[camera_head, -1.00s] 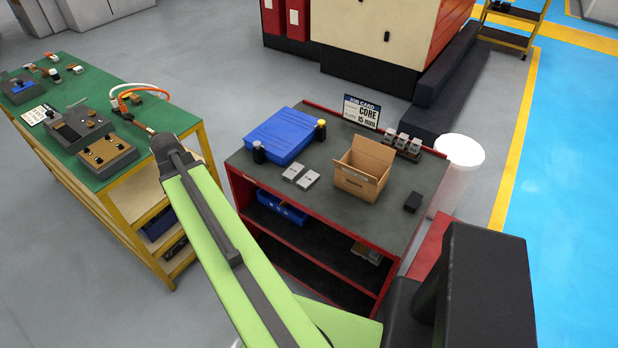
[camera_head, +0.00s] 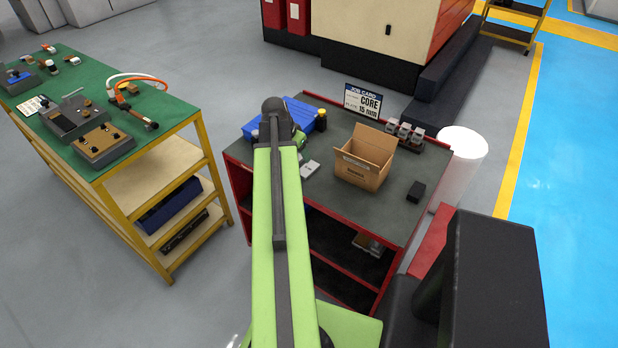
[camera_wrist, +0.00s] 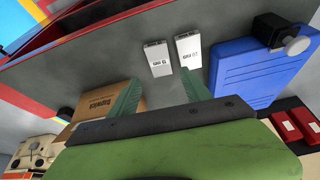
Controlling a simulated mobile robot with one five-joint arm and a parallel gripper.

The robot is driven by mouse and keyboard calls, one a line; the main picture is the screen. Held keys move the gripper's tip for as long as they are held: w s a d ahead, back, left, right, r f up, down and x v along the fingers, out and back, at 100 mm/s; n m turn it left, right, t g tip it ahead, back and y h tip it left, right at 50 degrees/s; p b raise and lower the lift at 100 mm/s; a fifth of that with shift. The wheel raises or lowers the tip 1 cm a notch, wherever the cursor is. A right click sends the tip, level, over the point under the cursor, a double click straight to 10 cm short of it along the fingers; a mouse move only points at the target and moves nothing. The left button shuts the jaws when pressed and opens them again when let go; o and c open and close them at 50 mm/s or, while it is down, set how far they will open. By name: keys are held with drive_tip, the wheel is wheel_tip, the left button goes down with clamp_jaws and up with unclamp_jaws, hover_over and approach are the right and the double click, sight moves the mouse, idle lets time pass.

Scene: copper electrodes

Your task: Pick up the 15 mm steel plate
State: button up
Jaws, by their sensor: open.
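Two grey steel plates lie side by side on the dark top of the red bench (camera_head: 400,205). In the wrist view they are the left plate (camera_wrist: 158,58) and the right plate (camera_wrist: 189,50). Their printed labels are too small to read surely, so I cannot tell which is 15 mm. In the head view one plate (camera_head: 310,169) shows beside my arm; the other is hidden behind it. My gripper (camera_wrist: 160,88) is open and empty, its green fingers pointing toward the plates with a gap before them. A job card (camera_head: 363,101) reads "CORE" and "15 mm".
A blue lidded case (camera_head: 301,113) with a black knobbed thing (camera_wrist: 281,33) lies beside the plates. A green-topped table (camera_head: 150,105) stands left.

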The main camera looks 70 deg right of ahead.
sight(308, 168)
drive_tip(key=b+x, duration=0.9)
drive_tip(key=x, duration=0.2)
drive_tip(key=shift+s+f, duration=0.15)
drive_tip(key=shift+f, duration=0.05)
drive_tip(key=shift+r, duration=0.2)
clamp_jaws()
